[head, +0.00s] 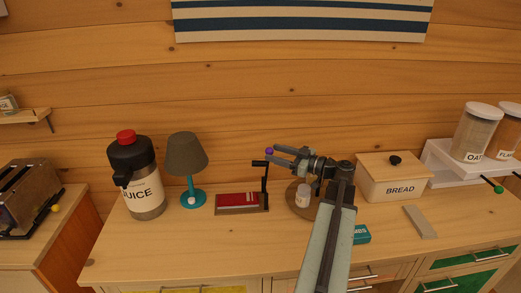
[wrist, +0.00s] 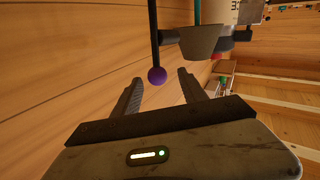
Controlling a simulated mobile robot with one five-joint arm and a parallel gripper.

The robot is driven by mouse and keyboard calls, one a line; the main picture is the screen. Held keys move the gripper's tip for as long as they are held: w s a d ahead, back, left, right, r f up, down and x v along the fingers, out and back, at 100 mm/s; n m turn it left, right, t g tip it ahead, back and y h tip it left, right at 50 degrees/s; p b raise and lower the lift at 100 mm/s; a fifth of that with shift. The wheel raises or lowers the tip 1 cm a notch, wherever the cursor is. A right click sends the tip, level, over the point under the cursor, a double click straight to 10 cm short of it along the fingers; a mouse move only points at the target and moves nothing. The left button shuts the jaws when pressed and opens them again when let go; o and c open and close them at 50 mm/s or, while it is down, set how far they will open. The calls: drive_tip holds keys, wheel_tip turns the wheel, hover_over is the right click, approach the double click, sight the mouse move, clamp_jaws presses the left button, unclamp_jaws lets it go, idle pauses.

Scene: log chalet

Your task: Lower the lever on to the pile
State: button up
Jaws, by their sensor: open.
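A red pile (head: 236,200) lies on a low brown base on the counter, in the head view. A black lever (head: 264,186) stands upright at the base's right end. It has a short dark crosspiece (head: 258,163) near its top and a purple knob (head: 269,151) at its tip. My gripper (head: 274,155) is open, with its fingers pointing left at knob height. In the wrist view, which is upside down, the purple knob (wrist: 157,76) shows in the gap between the open fingertips (wrist: 160,80). I cannot tell whether a finger touches it.
A teal lamp (head: 186,152) and a juice jug (head: 144,185) stand left of the pile. A small jar (head: 303,196) is close under my arm. A bread box (head: 394,180), a grey block (head: 420,222) and a teal box (head: 361,235) are to the right. The log wall is behind.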

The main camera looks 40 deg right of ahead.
drive_tip(key=x, duration=0.6)
drive_tip(key=shift+w+d, duration=0.15)
drive_tip(key=shift+w, duration=0.05)
clamp_jaws()
idle(1.0)
